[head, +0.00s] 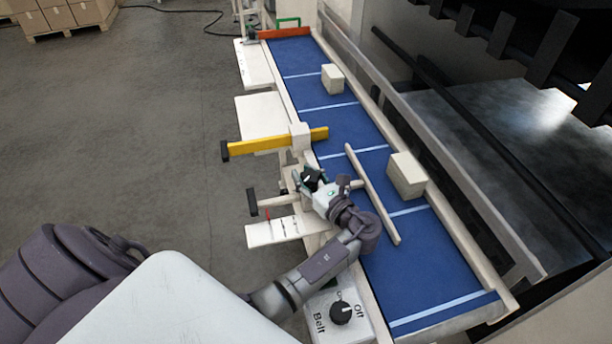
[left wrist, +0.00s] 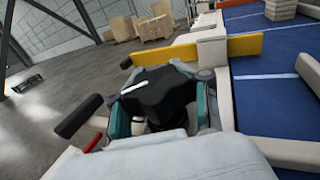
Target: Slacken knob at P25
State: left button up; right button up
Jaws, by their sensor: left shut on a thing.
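A black lobed knob with a white line on top (left wrist: 155,92) sits between the fingers of my left gripper (left wrist: 160,105) in the left wrist view. The green-sided fingers are shut on it from both sides. In the head view the knob (head: 311,176) shows small and dark at the left edge of the conveyor, with my left gripper (head: 314,184) around it. No P25 label can be read. The knob's base is mostly hidden by the gripper. My right gripper is not in view.
A blue belt (head: 350,130) carries pale boxes (head: 406,175) and (head: 332,79). A pale diagonal bar (head: 372,195) lies over it. A yellow bar (head: 262,145) and a black-ended rod (head: 252,201) stick out left. A Belt/Off dial (head: 341,312) is nearer.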

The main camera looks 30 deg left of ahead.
aim_at(303, 175)
pick_arm(q)
jog(key=shift+o, duration=0.2)
jog(key=n+g, duration=0.1)
jog(key=g, duration=0.1)
jog(key=n+g+b, duration=0.1)
jog(key=g, duration=0.1)
jog(key=s+f+n+g+b, duration=0.1)
jog(key=shift+d+n+g+y, duration=0.15)
jog(key=shift+n+g+y, duration=0.15)
jog(key=shift+g+y, duration=0.1)
jog(key=shift+s+d+n+g+h+b, duration=0.1)
jog(key=shift+s+n+g+h+b, duration=0.1)
jog(key=shift+n+g+b, duration=0.55)
jog(key=shift+s+a+n+g+h+b, duration=0.1)
jog(key=shift+n+g+h+b, duration=0.15)
jog(key=shift+n+g, duration=0.9)
jog(key=shift+s+d+n+g+h+b, duration=0.15)
jog(key=shift+n+g+b, duration=0.35)
jog(key=shift+g, duration=0.9)
jog(key=shift+r+g, duration=0.1)
jog(key=shift+g, duration=0.3)
jog(key=o, duration=1.1)
jog(key=shift+w+r, duration=0.2)
jog(key=shift+r, duration=0.25)
notch_tip(303, 175, up, 10)
jog(key=shift+f, duration=0.2)
